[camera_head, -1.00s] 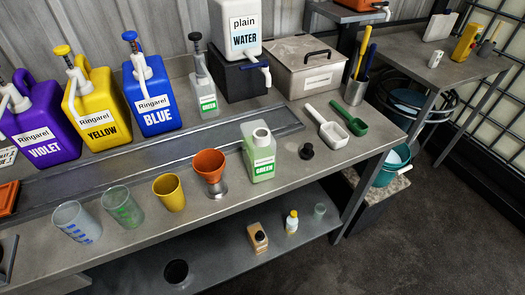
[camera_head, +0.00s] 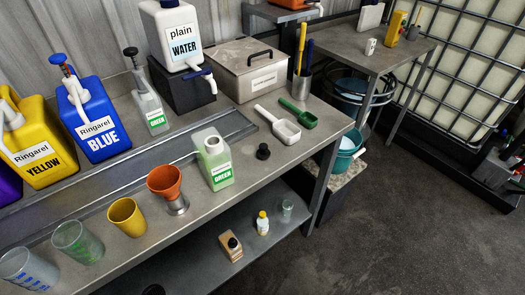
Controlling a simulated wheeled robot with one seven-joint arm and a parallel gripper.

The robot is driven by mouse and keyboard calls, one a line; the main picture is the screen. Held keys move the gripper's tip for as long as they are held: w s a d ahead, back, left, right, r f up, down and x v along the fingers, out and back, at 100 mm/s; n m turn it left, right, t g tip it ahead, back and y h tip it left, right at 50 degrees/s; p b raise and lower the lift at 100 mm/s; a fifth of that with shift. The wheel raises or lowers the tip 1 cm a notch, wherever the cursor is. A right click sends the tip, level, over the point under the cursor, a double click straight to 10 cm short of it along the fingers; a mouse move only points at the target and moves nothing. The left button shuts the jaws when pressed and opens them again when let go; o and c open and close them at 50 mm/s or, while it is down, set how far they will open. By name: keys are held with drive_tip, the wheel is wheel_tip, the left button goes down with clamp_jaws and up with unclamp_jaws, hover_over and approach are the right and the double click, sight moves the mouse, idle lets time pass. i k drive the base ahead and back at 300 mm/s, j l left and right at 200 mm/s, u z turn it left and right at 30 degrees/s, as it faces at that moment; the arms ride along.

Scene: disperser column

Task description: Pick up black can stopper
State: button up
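A small black stopper (camera_head: 263,152) lies on the grey metal bench top, near its front edge. It stands just right of an open-necked, pale green can (camera_head: 213,160) with a "GREEN" label, and apart from it. The can's neck is uncovered. My gripper is not in view.
A white scoop (camera_head: 284,128) and a green scoop (camera_head: 303,116) lie behind the stopper. An orange funnel (camera_head: 164,182) on a metal cup and a yellow cup (camera_head: 127,217) stand left of the can. Small bottles (camera_head: 262,222) stand on the lower shelf (camera_head: 200,262). The floor at right is clear.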

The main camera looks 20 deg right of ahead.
sight(264, 153)
drive_tip(key=i+j+z, duration=0.2)
drive_tip(key=j, duration=0.3)
drive_tip(key=i+j+z, duration=0.1)
drive_tip(key=j+z, duration=0.15)
drive_tip(key=j, duration=0.2)
drive_tip(key=j+z, duration=0.2)
drive_tip(key=j, duration=0.35)
drive_tip(key=i, duration=0.05)
